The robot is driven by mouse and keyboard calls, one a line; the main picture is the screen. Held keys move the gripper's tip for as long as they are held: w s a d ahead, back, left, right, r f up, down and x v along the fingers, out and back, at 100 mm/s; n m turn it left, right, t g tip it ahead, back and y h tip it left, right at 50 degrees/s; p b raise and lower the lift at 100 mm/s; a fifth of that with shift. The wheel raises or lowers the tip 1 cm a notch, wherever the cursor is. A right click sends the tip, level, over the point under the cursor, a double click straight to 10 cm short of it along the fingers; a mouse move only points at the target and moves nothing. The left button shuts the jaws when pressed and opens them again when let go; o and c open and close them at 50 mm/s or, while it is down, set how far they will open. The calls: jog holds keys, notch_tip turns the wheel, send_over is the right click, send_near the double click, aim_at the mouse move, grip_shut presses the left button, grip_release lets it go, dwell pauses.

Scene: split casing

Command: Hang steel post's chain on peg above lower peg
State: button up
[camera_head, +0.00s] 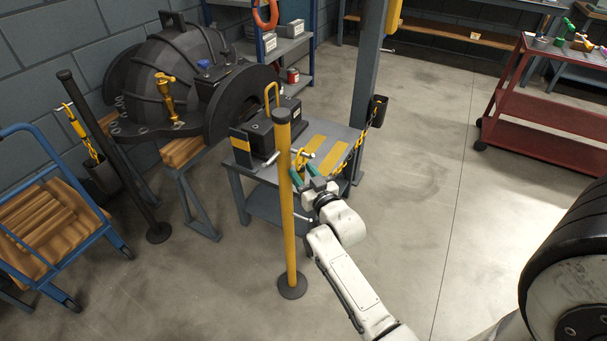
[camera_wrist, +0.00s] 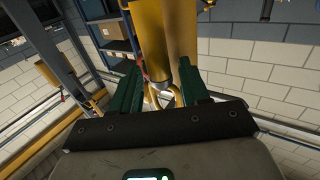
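The steel post (camera_head: 366,75) is a blue-grey column with a dark cup (camera_head: 377,110) on its side. Its yellow chain (camera_head: 346,160) runs from the cup down to my gripper (camera_head: 300,165). The green fingers are around the chain's yellow end link (camera_wrist: 166,97), just right of the yellow post (camera_head: 287,200). A lower peg (camera_head: 303,217) sticks out right of that post, below my gripper. Another silver pin (camera_head: 268,160) shows left of the post, higher up; I cannot tell if it belongs to it. Whether the link touches a peg is hidden.
A small table (camera_head: 349,139) with a dark box-like fixture (camera_head: 262,133) stands behind the yellow post. A dark post (camera_head: 135,195) and a blue cart (camera_head: 95,245) with wood are left. A red cart (camera_head: 545,140) is right. Floor on the right is clear.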

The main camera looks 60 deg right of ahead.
jog(key=shift+o, duration=0.7)
jog(key=v, duration=1)
jog(key=shift+s+a, duration=0.3)
jog(key=w+a+f+n+g+y, duration=0.1)
jog(key=a+f+n+g+y, duration=0.1)
jog(key=a+f+g+y, duration=0.3)
jog(key=a+f+n+g+y, duration=0.1)
jog(key=a+y, duration=0.1)
jog(key=a, duration=0.5)
jog(key=s+a+n+g+y+p, duration=0.1)
jog(key=s+a+n+g+y, duration=0.2)
jog(key=s+a+g, duration=0.4)
jog(key=s+a, duration=0.3)
jog(key=s, duration=0.1)
jog(key=shift+s+n+g+p, duration=0.25)
jog(key=shift+n+g+p, duration=0.05)
jog(key=shift+g, duration=0.1)
